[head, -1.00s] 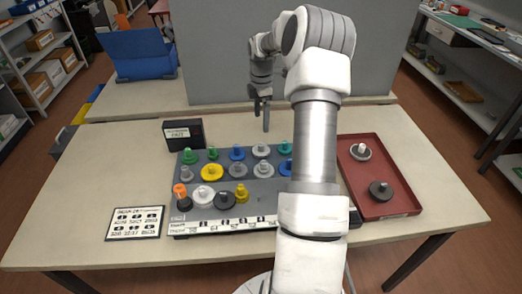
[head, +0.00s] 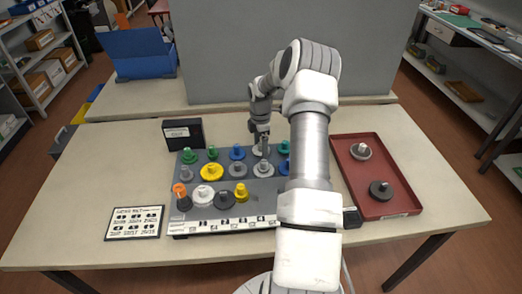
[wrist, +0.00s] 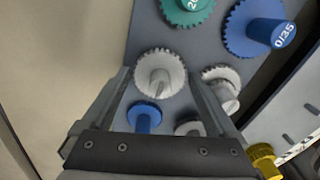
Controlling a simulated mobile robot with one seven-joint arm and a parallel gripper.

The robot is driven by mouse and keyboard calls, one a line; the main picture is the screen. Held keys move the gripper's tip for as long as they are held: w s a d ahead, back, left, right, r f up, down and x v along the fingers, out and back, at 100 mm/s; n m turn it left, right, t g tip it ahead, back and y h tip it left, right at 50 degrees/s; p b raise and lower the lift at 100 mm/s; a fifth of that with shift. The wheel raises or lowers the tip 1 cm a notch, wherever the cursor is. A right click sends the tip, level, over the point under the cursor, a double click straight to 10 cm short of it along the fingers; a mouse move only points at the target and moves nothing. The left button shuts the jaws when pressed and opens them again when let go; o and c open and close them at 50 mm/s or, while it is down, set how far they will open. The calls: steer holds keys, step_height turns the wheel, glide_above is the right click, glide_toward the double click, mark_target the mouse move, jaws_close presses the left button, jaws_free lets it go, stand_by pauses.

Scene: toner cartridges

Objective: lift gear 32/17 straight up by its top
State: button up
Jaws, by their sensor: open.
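My gripper (wrist: 160,78) is open, pointing down over the back row of the gear board. A light grey toothed gear (wrist: 170,65) with a post on top sits between its two fingers in the wrist view. In the head view this gear (head: 258,151) is partly hidden behind my gripper (head: 261,136). The fingers do not appear closed on it; I cannot tell how far they reach down beside the post. No number is readable on this gear, so I cannot confirm from its marking that it is gear 32/17.
A blue gear (wrist: 145,116), a white gear (wrist: 221,84) and a large blue gear (wrist: 262,30) stand close by. The red tray (head: 366,190) at right holds two gears. A black box (head: 183,134) and a printed card (head: 134,223) lie left of the board.

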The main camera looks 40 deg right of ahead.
steer(key=c, duration=1.1)
